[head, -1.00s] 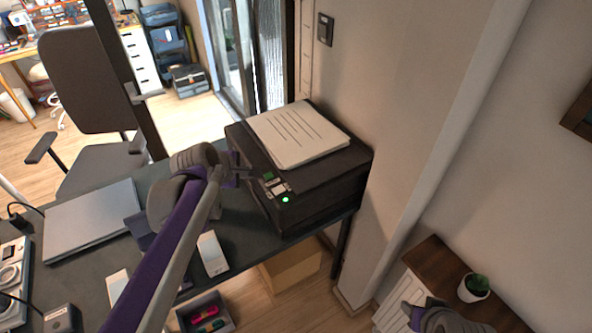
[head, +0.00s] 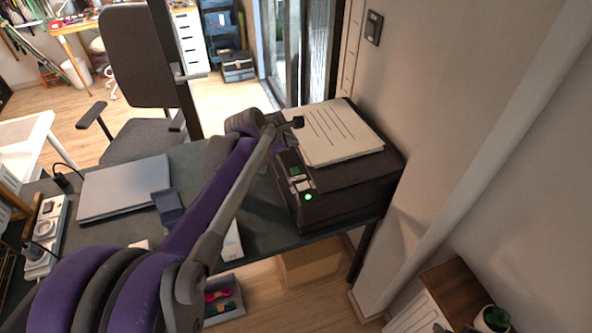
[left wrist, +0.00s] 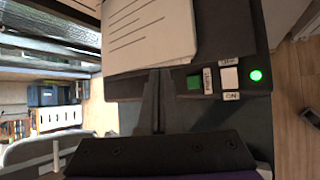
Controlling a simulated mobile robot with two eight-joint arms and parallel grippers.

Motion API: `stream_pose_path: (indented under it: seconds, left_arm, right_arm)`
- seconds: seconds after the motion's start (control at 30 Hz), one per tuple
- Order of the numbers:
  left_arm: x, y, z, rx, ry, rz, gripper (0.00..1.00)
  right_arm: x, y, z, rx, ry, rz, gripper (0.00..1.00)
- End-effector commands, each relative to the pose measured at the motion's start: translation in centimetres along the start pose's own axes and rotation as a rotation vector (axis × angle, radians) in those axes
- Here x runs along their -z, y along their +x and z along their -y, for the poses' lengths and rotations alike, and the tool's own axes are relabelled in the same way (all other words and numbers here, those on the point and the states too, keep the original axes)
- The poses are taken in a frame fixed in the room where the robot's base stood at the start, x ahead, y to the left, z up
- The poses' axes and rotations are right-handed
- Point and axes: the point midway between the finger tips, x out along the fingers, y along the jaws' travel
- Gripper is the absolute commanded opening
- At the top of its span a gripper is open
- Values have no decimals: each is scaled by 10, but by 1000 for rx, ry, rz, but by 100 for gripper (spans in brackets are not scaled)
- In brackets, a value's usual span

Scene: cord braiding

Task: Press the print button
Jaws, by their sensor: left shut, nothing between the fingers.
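The black printer (head: 345,195) stands at the right end of the dark desk, with printed white sheets (head: 330,132) on its top. Its panel has a green button (left wrist: 194,82) beside a label reading PRINT, a white button (left wrist: 230,78), and a lit green lamp (left wrist: 256,75); the lamp also shows in the head view (head: 308,197). My left gripper (head: 297,122) is shut and empty over the printer's left side, by the sheets. In the left wrist view its fingers (left wrist: 158,74) point at the printer, left of the green button. Contact is unclear. Only a possible sliver of my right gripper shows at the bottom edge.
A closed laptop (head: 122,188) and a power strip (head: 45,235) are on the desk's left. A wall is close on the printer's right. A cardboard box (head: 308,262) and a tray of coloured cords (head: 222,300) are below. A potted plant (head: 492,318) stands lower right.

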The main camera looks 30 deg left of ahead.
Motion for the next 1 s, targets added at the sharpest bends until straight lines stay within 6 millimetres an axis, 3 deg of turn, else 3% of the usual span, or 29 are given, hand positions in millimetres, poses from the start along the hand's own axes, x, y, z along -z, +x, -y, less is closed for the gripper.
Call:
stream_pose_path:
  seconds: [0.6, 1.0]
  left_arm:
    - [41, 54, 41, 3, 1, -2, 0]
    - [43, 59, 43, 0, 1, 0, 0]
  right_arm:
    - [-51, 40, 0, 0, 0, 47, 50]
    - [-54, 43, 0, 0, 0, 49, 50]
